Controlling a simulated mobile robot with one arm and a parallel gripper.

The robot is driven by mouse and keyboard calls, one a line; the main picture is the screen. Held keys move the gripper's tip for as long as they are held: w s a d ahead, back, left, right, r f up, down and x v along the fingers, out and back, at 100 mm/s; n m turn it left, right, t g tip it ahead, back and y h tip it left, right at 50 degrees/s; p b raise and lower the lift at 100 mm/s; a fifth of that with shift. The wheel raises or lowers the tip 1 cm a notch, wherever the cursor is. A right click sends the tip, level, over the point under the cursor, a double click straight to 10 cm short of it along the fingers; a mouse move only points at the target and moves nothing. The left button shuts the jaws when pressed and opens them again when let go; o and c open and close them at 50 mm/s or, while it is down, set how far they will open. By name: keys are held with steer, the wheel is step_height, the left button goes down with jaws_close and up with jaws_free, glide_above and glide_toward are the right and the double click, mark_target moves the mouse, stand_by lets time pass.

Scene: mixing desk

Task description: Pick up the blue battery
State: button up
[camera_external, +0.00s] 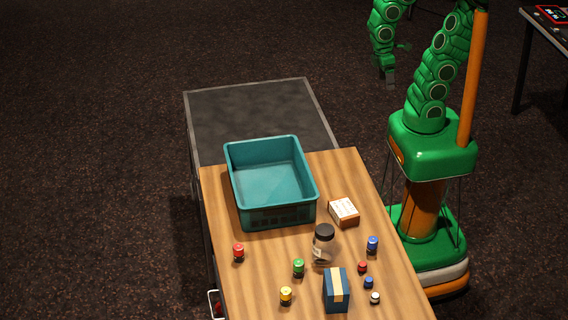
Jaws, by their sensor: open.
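Two small blue cylinders stand on the wooden table's right side. The larger blue cylinder (372,244) is near the right edge, and a smaller blue cylinder (368,283) is closer to the front. I cannot tell for sure which is the blue battery. My gripper (390,82) hangs at the top of the view, beyond the table and well apart from both. It is open; it is small here and no object shows in it.
A teal bin (235,190) stands empty at the table's back. Around the blue cylinders are a small red cylinder (362,267), a white one (375,298), a dark-lidded jar (323,250), a blue box (336,305) and a white-orange box (344,212). Red, green and yellow cylinders stand left.

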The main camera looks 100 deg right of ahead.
steer(key=w+a+f+m+g+y, duration=0.15)
steer(key=w+a+y, duration=0.25)
steer(key=a, duration=0.8)
steer(key=w+a+m+y, duration=0.25)
steer(key=w+a, duration=0.25)
steer(key=a, duration=0.7)
steer(key=w+a+f+m+g+y, duration=0.1)
steer(key=w+a+y, duration=0.35)
steer(key=a, duration=0.75)
steer(key=w+a+f+m+y, duration=0.2)
steer(key=w+a+f+m, duration=0.25)
steer(key=a+f, duration=0.2)
steer(key=m+t, duration=0.3)
steer(key=m, duration=0.4)
glide_toward(375, 246)
steer(key=shift+s+a+r, duration=0.1)
steer(key=shift+s+a, duration=0.1)
steer(key=shift+a, duration=0.3)
steer(key=shift+s+a+r, duration=0.1)
steer(key=shift+s+a, duration=0.05)
steer(key=shift+a, duration=0.4)
steer(key=shift+a+f, duration=0.2)
steer(key=shift+f, duration=0.45)
steer(key=shift+w+x, duration=0.15)
steer(key=shift+x, duration=1.7)
steer(key=shift+w+x, duration=0.1)
steer(key=shift+x, duration=1.8)
steer(key=c, duration=1.1)
